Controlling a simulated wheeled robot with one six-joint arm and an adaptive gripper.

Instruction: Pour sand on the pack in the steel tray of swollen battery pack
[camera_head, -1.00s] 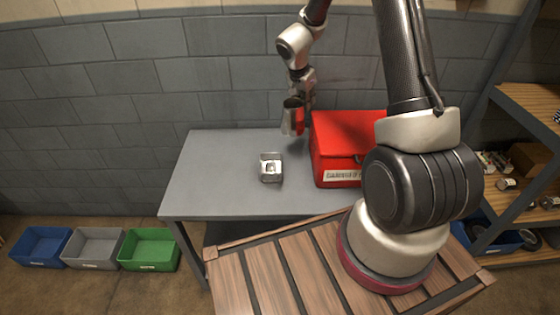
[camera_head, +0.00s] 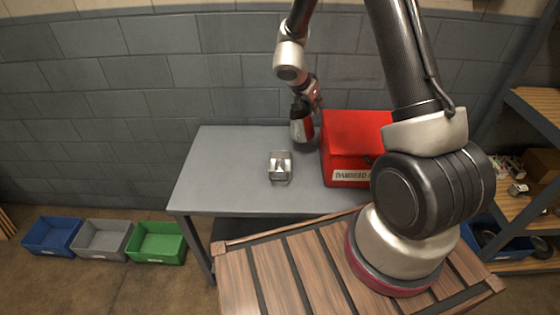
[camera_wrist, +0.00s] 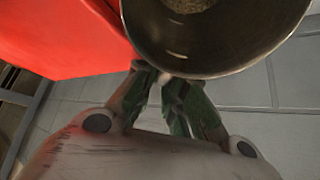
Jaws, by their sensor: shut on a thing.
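The small steel tray (camera_head: 288,179) sits on the grey table, left of the red box, with a small pale silvery pack (camera_head: 280,165) in it; detail on the pack is too small to read. My gripper (camera_head: 308,101) is above the table, behind and slightly right of the tray. I see no sand on the pack.
A red box (camera_head: 350,140) with a label stands on the grey table (camera_head: 225,180), close right of the cup. Blue, grey and green bins (camera_head: 155,243) stand on the floor at left. A shelf (camera_head: 525,200) is at right. The table's left part is clear.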

